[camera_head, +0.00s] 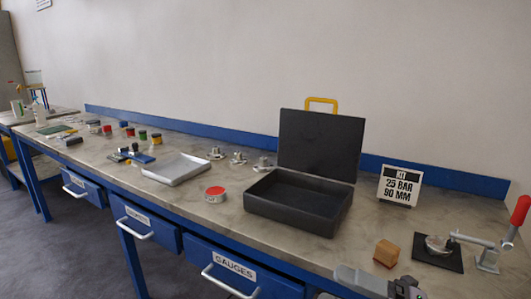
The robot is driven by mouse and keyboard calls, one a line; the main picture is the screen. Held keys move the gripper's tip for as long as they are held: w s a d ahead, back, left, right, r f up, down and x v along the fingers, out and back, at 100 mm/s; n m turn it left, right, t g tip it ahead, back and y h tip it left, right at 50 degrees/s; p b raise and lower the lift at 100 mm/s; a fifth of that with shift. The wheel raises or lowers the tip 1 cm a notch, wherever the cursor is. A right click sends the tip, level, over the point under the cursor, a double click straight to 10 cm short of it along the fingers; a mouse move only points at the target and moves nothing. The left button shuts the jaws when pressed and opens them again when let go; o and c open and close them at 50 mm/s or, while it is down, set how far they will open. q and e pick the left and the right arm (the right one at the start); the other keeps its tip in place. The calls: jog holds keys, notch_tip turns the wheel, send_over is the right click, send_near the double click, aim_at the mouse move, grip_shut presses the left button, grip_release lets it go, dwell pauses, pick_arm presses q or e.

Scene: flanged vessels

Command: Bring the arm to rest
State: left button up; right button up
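Part of what looks like my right gripper (352,277) shows at the bottom edge, right of the middle, as a light grey piece with a darker body to its right. It is in front of the table edge, near a small wooden block (386,252). Most of it is cut off by the frame, and I cannot tell whether its fingers are apart or together. I see nothing held in it. My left gripper is not in view.
An open, empty black case (297,204) stands on the workbench (235,222). A sign (400,185) and a red-handled clamp (488,252) are to its right. A red-topped tin (215,194), a grey tray (172,168) and several small flanged parts (238,158) are to its left.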

jog(key=d+f+m+t+h+p, duration=0.1)
jog(key=d+f+m+t+h, duration=0.35)
jog(key=m, duration=0.65)
jog(key=d+f+m+t+h, duration=0.2)
jog(key=f+m+t+h, duration=0.5)
jog(key=m, duration=0.4)
jog(key=s+d+f+m+g+h, duration=0.1)
jog(key=s+f+m+g+h, duration=0.2)
jog(key=s+f, duration=0.3)
jog(key=s+d+f+m+g+h+p, duration=0.1)
jog(key=s+f+m+g+h, duration=0.2)
jog(key=f, duration=0.9)
jog(key=s+m+g, duration=0.2)
jog(key=s, duration=0.1)
jog(key=shift+m, duration=0.3)
jog(key=shift+r, duration=0.1)
